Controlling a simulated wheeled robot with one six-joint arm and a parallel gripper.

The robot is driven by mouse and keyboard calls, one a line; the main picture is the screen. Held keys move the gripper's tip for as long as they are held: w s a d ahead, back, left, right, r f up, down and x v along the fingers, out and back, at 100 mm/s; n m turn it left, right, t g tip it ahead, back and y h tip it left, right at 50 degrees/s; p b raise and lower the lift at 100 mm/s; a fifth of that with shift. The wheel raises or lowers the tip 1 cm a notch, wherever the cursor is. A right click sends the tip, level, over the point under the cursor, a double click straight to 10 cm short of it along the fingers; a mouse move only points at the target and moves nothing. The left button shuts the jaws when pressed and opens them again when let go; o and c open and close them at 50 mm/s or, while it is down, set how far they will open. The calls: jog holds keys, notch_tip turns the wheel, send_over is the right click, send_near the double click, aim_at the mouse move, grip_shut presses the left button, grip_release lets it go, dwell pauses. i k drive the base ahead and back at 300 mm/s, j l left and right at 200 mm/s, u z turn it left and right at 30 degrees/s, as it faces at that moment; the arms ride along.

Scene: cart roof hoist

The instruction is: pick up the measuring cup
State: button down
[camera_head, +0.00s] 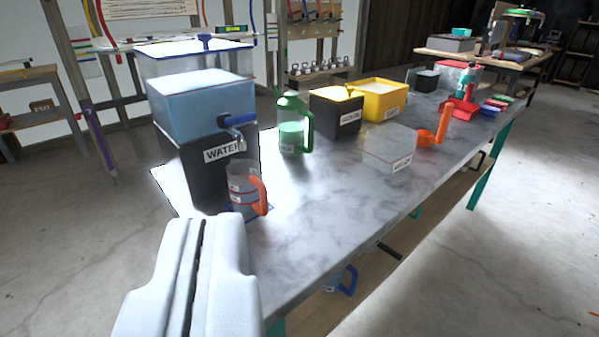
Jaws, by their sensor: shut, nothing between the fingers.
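A clear measuring cup (240,188) with an orange handle on its right stands upright on the marble-topped table (330,215), near its close edge. It is below the blue tap of a water dispenser (200,108) labelled "WATER". The cup seems to hold some liquid, but its content is hard to tell. My gripper (205,222) is at the lower left of the picture. It is shut and empty. Its tips appear just below and left of the cup, apart from it.
A green-handled jug (291,130), a black box with yellow lid (337,112), a yellow bin (380,100), a clear box (389,150) and an orange scoop (436,130) stand farther along the table. A lower shelf (370,262) holds a blue-handled item. Open floor lies right.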

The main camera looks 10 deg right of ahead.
aim_at(248, 193)
jog(key=i+l+u, duration=0.1)
jog(key=l, duration=0.35)
jog(key=i+l+u, duration=0.1)
jog(key=l, duration=0.35)
jog(key=i+l+u, duration=0.1)
jog(key=i+l, duration=0.15)
jog(key=l, duration=0.2)
jog(key=i+l, duration=0.1)
jog(key=l, duration=0.35)
jog(key=i+l+u, duration=0.15)
jog(key=l, duration=0.3)
jog(key=i+l+u, duration=0.1)
jog(key=l, duration=0.4)
